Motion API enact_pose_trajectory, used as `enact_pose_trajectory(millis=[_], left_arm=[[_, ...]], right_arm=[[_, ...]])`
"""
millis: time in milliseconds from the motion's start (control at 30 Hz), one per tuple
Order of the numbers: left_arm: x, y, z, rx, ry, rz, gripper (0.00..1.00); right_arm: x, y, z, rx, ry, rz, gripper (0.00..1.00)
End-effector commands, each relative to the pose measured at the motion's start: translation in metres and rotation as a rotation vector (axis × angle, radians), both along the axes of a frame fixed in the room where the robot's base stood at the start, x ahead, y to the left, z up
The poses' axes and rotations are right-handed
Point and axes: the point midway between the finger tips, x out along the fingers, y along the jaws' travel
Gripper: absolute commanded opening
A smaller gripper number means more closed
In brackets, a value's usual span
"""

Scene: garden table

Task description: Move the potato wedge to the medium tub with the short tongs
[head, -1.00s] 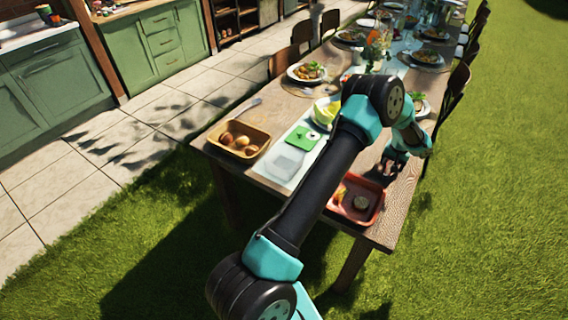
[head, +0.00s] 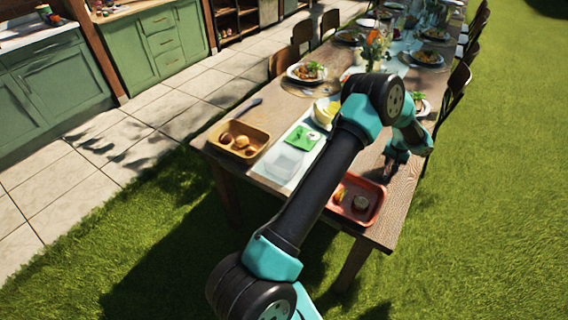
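A small yellow-orange piece (head: 340,192), which may be the potato wedge, lies at the left end of the red tray (head: 359,219), partly beside my arm. My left gripper is out of view.
A brown tray (head: 262,151) with several round brown items stands at the left front corner. A green board (head: 301,139) lies on the runner. Plates, glasses and flowers (head: 375,48) fill the far table; chairs (head: 281,62) line both sides. My arm crosses the middle.

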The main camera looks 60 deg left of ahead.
Motion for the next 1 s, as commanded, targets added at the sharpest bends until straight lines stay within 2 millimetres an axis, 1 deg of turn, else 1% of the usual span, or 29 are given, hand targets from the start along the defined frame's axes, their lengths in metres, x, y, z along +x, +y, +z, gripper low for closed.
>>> enact_pose_trajectory(millis=[100, 700, 900, 1000], left_arm=[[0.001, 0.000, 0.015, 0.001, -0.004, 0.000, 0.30], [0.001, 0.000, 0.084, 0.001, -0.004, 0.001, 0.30], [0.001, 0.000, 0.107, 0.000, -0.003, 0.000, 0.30], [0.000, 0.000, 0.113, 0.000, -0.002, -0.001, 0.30]], right_arm=[[0.000, 0.000, 0.000, 0.000, 0.000, 0.000, 0.43], [0.000, 0.000, 0.000, 0.000, 0.000, 0.000, 0.43], [0.000, 0.000, 0.000, 0.000, 0.000, 0.000, 0.43], [0.000, 0.000, 0.000, 0.000, 0.000, 0.000, 0.43]])
